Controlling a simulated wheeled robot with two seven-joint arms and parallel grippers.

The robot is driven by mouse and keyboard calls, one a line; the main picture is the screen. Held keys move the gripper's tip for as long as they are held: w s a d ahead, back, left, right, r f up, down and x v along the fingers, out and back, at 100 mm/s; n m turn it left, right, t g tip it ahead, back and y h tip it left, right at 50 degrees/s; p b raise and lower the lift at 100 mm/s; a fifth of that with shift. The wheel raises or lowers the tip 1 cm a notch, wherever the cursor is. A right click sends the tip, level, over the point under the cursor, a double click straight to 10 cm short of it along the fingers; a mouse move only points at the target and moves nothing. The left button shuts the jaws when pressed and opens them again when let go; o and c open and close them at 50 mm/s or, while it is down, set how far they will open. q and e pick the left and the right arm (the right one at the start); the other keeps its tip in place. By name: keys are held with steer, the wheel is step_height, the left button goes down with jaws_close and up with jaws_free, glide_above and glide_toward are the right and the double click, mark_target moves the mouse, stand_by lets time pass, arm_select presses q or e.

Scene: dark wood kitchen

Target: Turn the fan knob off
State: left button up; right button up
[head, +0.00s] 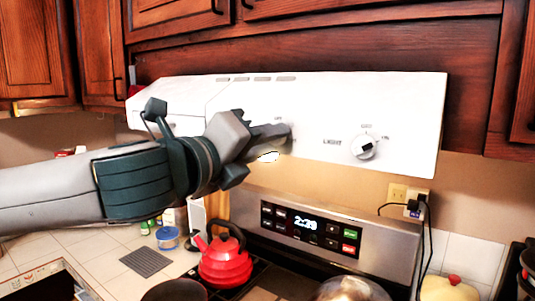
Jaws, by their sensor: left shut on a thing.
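The white range hood (310,100) spans the middle of the head view. My left gripper (282,134) reaches in from the left and is against the hood's front face, left of the word LIGHT. It is shut on the fan knob, which the fingers mostly hide, so its pointer setting cannot be read. Small print shows just above the fingertips. The light knob (363,146) is a round white knob with a dark mark, clear of the gripper at the right. My right gripper is not in view.
Below the hood are the stove's control panel (310,232) with a lit clock, a red kettle (224,262) and a pot at the bottom edge. Dark wood cabinets hang above. An outlet with black cords (408,198) is at the right. Open air lies before the hood's right half.

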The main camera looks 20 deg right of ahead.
arm_select(q)
steer(key=n+b, duration=0.5)
steer(key=n, duration=0.6)
steer(key=shift+r+b, duration=0.1)
steer(key=shift+b, duration=0.3)
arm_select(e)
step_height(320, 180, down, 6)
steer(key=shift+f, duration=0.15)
arm_select(q)
steer(key=o, duration=1)
steer(key=b+v, duration=0.5)
steer(key=v, duration=1.2)
steer(key=shift+s+a+b, duration=0.1)
steer(key=shift+a+b, duration=0.05)
steer(key=shift+b, duration=0.2)
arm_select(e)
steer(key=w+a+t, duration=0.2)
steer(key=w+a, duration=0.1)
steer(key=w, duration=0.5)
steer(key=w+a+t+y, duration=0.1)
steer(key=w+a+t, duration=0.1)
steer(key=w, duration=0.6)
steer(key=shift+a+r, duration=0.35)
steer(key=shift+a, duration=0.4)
